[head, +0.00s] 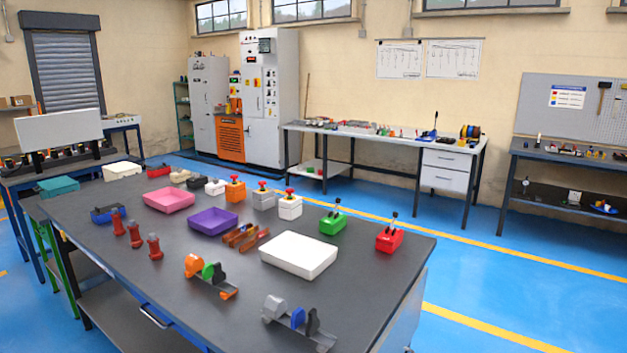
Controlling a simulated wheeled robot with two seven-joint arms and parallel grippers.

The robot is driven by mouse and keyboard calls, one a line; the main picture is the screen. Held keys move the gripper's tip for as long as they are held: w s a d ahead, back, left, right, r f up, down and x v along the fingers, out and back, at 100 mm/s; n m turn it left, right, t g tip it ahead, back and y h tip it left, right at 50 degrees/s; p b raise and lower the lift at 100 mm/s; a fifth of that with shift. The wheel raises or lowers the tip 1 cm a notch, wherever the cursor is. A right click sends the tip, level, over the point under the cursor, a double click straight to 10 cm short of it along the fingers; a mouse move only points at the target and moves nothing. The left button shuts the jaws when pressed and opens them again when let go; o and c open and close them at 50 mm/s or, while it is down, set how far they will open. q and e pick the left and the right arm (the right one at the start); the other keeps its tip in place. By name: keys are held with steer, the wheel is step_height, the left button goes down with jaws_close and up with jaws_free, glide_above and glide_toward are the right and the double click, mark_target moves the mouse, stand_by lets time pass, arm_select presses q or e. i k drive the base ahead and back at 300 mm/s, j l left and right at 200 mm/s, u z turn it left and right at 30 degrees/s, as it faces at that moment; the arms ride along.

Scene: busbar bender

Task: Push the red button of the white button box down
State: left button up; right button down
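The white button box (290,208) stands on the dark workbench in the middle of the head view. Its red button (290,192) sticks up from the top of the box. A grey button box (263,201) and an orange button box (235,193) stand in a row to its left, each with a red button on top. Neither of my grippers shows in the head view.
The workbench (150,275) also holds a white tray (298,256), a purple tray (213,221), a pink tray (168,200), a green switch box (333,224) and a red one (389,240). Brown clamp-like pieces (240,236) lie in front of the white button box.

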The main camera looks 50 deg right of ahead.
mark_target(289, 209)
steer(key=k+l, duration=0.1)
steer(key=l, duration=1.8)
steer(key=k+l, duration=0.15)
steer(key=l, duration=0.85)
steer(key=k+l, duration=0.1)
steer(key=l, duration=0.85)
